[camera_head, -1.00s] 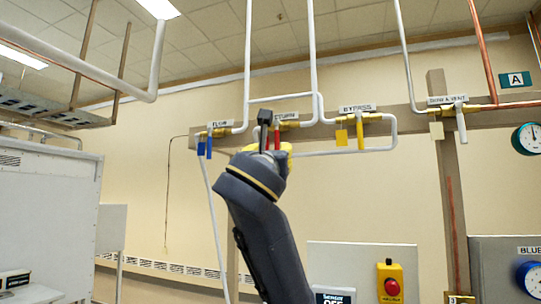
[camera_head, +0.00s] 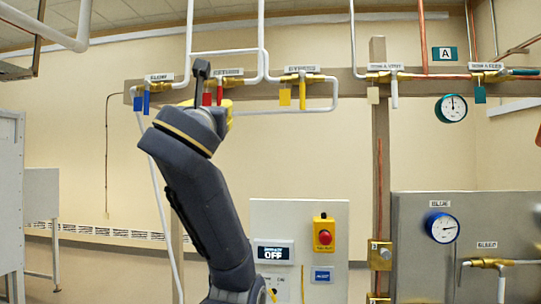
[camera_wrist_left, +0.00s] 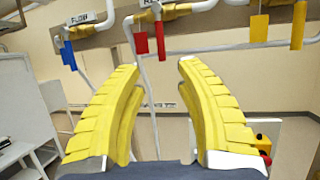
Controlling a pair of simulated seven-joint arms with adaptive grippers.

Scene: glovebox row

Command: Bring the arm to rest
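My left arm rises in the middle of the head view, and its gripper (camera_head: 222,108) is up by the red-handled valve (camera_head: 220,92), partly hidden behind my wrist. In the left wrist view the two yellow fingers of my left gripper (camera_wrist_left: 155,95) stand wide apart with nothing between them. The red handle (camera_wrist_left: 159,42) shows beyond the fingertips in that view, apart from them. The blue-handled valve (camera_head: 146,100) is to the left of the gripper in the head view. My right gripper is in neither view.
A wooden rail (camera_head: 350,88) carries the valves and white pipes. The yellow-handled valve (camera_head: 302,92) is right of my gripper. Below are a panel with a red button (camera_head: 324,238) and a grey panel with a blue gauge (camera_head: 442,228). A grey cabinet (camera_head: 10,200) stands at left.

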